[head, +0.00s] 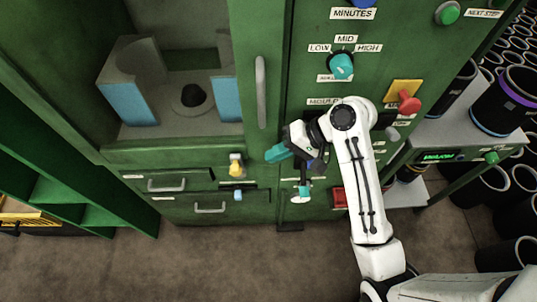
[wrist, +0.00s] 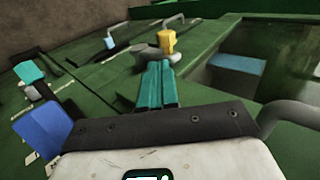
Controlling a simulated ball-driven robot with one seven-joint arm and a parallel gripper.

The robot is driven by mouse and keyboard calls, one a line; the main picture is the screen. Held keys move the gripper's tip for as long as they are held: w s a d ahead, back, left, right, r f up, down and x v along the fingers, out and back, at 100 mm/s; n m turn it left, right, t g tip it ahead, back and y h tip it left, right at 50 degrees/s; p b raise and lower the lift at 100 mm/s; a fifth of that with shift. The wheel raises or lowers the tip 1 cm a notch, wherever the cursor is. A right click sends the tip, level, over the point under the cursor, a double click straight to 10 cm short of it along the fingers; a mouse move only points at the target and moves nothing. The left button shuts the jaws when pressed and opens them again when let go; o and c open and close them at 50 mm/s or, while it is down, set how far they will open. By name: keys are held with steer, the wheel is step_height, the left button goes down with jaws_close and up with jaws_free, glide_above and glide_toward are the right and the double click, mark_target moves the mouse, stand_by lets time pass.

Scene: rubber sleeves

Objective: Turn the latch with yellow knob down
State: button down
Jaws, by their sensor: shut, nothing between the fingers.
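The latch with the yellow knob (head: 236,164) is on the green cabinet front, by the right end of the upper drawer. In the wrist view its yellow knob (wrist: 167,41) stands on a grey base, just beyond my fingertips. My gripper (head: 277,153) is to the right of the knob and a little higher in the head view, apart from it. Its teal fingers (wrist: 156,84) lie side by side, shut and empty, pointing toward the latch. The fingertips overlap the latch's grey base in the wrist view; I cannot tell whether they touch it.
A latch with a light blue knob (head: 238,195) is just below. Two drawer handles (head: 166,185) are to the left. A long vertical door handle (head: 261,92) stands above my gripper. A teal dial (head: 341,66) and a red knob (head: 409,102) are on the right panel.

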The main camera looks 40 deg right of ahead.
mark_target(238, 169)
steer(key=x, duration=0.8)
steer(key=shift+a, duration=0.2)
steer(key=shift+w+f, duration=0.1)
